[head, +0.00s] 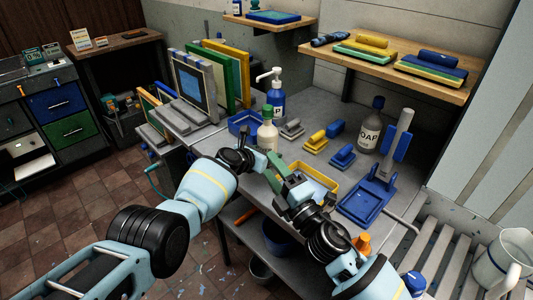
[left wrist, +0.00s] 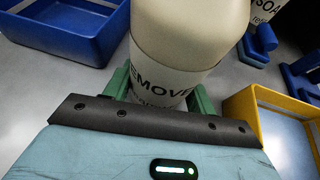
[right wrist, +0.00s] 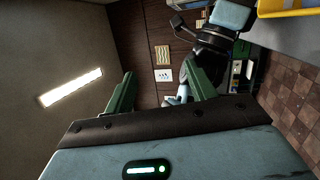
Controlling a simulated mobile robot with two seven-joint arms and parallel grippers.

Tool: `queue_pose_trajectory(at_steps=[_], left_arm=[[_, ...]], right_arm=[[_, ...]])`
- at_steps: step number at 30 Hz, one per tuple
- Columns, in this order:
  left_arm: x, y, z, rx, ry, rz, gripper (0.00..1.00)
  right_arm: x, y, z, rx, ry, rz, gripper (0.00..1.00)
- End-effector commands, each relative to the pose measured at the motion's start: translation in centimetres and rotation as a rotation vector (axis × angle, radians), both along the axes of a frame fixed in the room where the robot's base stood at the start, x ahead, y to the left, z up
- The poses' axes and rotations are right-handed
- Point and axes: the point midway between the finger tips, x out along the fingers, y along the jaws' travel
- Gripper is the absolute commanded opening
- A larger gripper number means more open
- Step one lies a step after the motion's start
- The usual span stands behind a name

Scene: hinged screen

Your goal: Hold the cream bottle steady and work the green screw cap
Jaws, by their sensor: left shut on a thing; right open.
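The cream bottle (head: 267,135) stands upright on the grey bench, with its green screw cap (head: 267,111) on top. My left gripper (head: 257,153) is shut around the bottle's lower body. In the left wrist view the bottle (left wrist: 190,40) sits between the green fingers, its label partly covered, and its cap is out of frame. My right gripper (head: 278,170) is open and empty, just in front of the bottle and lower than the cap. In the right wrist view its fingers (right wrist: 162,88) are apart with nothing between them; neither bottle nor cap shows there.
A blue tray (head: 243,123) lies left behind the bottle and a yellow tray (head: 316,179) to its right. A blue-and-white pump bottle (head: 277,100) stands behind. Small blue and yellow blocks lie between.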

Motion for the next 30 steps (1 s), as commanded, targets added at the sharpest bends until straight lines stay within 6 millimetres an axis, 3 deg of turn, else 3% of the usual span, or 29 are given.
queue_pose_trajectory(at_steps=[6, 17, 24, 30], left_arm=[[-0.1, 0.1, -0.3, 0.002, 0.003, 0.000, 0.20], [-0.1, 0.1, -0.3, 0.002, 0.003, 0.000, 0.20], [-0.1, 0.1, -0.2, 0.002, 0.003, 0.000, 0.20], [-0.1, 0.1, -0.2, 0.002, 0.003, 0.000, 0.19]], right_arm=[[-2.1, -1.0, -3.2, -0.233, -0.078, -0.059, 0.56], [-6.4, -2.5, -7.2, -0.712, -0.326, -0.137, 0.56], [-8.3, -3.0, -9.4, -0.828, -0.361, -0.136, 0.56], [-9.0, -3.2, -10.0, -0.864, -0.376, -0.134, 0.56]])
